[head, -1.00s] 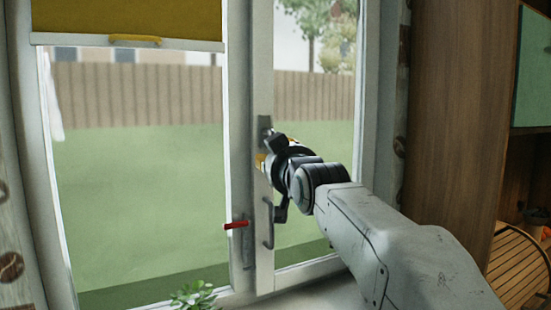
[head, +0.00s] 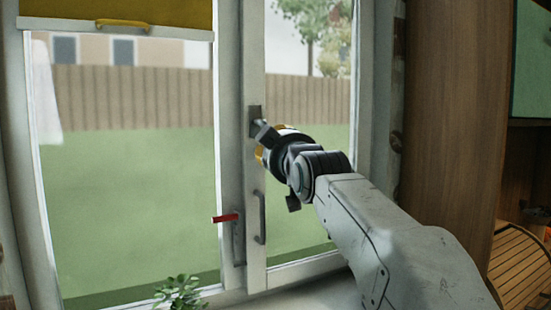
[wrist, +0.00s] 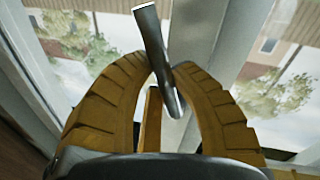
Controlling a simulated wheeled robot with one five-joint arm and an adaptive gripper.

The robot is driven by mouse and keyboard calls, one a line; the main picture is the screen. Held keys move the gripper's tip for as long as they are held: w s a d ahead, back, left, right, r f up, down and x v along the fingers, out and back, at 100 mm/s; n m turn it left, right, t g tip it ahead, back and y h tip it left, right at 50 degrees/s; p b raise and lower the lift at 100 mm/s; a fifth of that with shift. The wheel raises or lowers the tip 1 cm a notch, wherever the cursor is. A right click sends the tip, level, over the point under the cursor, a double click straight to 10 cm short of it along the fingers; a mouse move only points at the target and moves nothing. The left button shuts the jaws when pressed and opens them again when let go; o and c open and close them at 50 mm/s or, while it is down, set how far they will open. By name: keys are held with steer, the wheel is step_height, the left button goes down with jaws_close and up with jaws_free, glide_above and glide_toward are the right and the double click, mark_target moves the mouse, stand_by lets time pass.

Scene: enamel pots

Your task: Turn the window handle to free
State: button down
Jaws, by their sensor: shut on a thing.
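The window handle is a grey metal lever (head: 264,132) on a dark plate on the middle window frame. In the head view it slants down to the right from its plate, its lower part hidden by my gripper. In the wrist view the lever (wrist: 152,40) passes between the two yellow ribbed fingers. My gripper (wrist: 165,78) is shut on the lever, with its fingertips on either side of it. In the head view my gripper (head: 268,146) is at the window frame, its fingers partly hidden by my wrist.
A red-gripped lever (head: 226,217) and a grey pull handle (head: 260,218) sit lower on the frame. A yellow blind (head: 115,18) hangs at upper left. A plant (head: 180,293) stands at the bottom. A wooden cabinet side (head: 455,130) rises at right.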

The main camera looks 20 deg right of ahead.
steer(key=shift+d+n, duration=0.1)
steer(key=shift+n, duration=0.2)
steer(key=c, duration=1)
jaws_free()
steer(key=shift+s, duration=0.1)
steer(key=s, duration=0.7)
steer(key=s+f, duration=0.1)
steer(key=s, duration=0.3)
steer(key=shift+s, duration=0.35)
steer(key=shift+c, duration=0.4)
